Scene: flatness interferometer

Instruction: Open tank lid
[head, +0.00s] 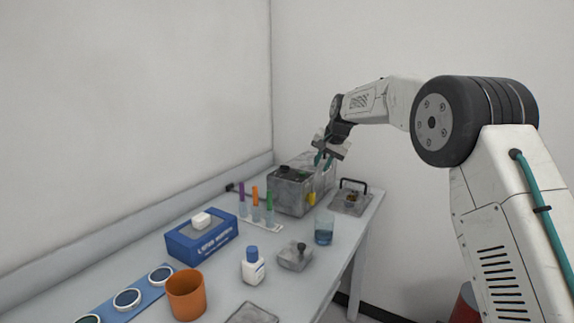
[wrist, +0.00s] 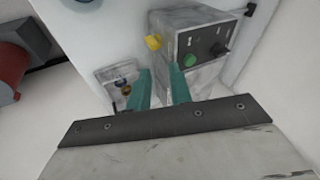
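A grey mottled box (head: 291,196), apparently the tank, stands at the far end of the bench. Its yellow part (head: 311,198) is on the right side; in the wrist view the yellow part (wrist: 153,42) is beside the box's panel (wrist: 208,44), which has a green button and black knobs. I cannot clearly make out the lid or whether it is shut. My gripper (head: 323,160) is over the far right part of the box. In the wrist view its teal fingers (wrist: 161,86) are apart with nothing visible between them. I cannot tell if they touch the box.
A tray with a black handle (head: 351,204) lies right of the box. A blue glass (head: 324,230), a test tube rack (head: 262,222), a blue box (head: 203,240), a white bottle (head: 253,268) and an orange cup (head: 186,296) stand nearer. A wall runs behind the bench.

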